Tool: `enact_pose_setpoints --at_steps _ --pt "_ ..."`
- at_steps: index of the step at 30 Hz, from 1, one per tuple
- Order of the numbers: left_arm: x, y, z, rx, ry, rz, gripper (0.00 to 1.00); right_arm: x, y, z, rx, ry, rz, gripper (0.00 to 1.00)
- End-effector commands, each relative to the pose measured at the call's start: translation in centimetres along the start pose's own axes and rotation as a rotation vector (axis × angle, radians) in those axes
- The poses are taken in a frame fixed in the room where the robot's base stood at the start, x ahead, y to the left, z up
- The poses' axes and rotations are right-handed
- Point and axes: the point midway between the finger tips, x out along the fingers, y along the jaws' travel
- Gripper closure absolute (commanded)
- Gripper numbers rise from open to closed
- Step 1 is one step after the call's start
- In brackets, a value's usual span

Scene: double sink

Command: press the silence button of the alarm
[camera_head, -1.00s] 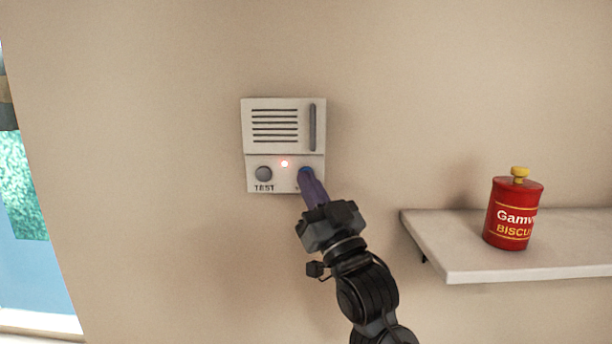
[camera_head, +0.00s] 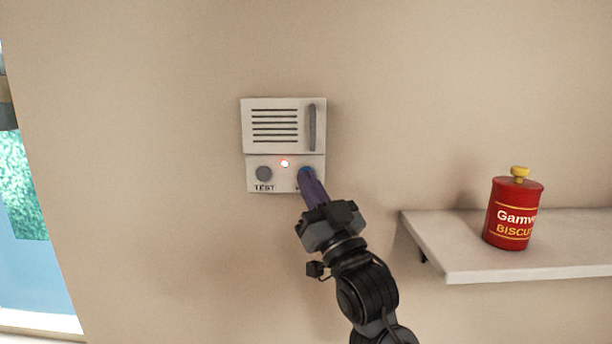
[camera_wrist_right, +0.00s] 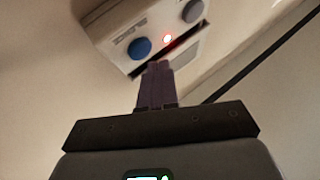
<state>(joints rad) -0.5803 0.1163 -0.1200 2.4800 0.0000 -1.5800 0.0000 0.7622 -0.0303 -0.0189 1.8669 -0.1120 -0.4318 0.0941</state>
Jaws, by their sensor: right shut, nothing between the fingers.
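The alarm (camera_head: 283,126) is a white box on the wall with a slotted grille and a lit red light (camera_head: 284,163). A grey button (camera_head: 264,174) marked TEST is at its lower left. A blue button (camera_head: 306,171) is at its lower right, partly covered by my right gripper (camera_head: 308,180), and its label is mostly hidden. The right gripper's purple fingers are shut and empty. In the right wrist view the blue button (camera_wrist_right: 139,48) shows clear, up and left of the fingertips (camera_wrist_right: 159,66). I cannot tell whether they touch the alarm. My left gripper is not in view.
A pale shelf (camera_head: 462,262) juts from the wall at the right, beside my right arm. A red biscuit tin (camera_head: 513,213) with a yellow knob stands on it. A window (camera_head: 25,230) is at the far left. The wall around the alarm is otherwise bare.

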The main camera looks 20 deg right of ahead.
Motion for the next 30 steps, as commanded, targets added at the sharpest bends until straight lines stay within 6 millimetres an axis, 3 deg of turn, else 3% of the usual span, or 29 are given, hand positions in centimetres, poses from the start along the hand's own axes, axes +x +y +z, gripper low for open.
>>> enact_pose_setpoints --at_steps 30 --pt "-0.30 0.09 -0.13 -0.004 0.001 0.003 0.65 0.60 0.44 0.43 0.000 0.000 0.000 1.00"
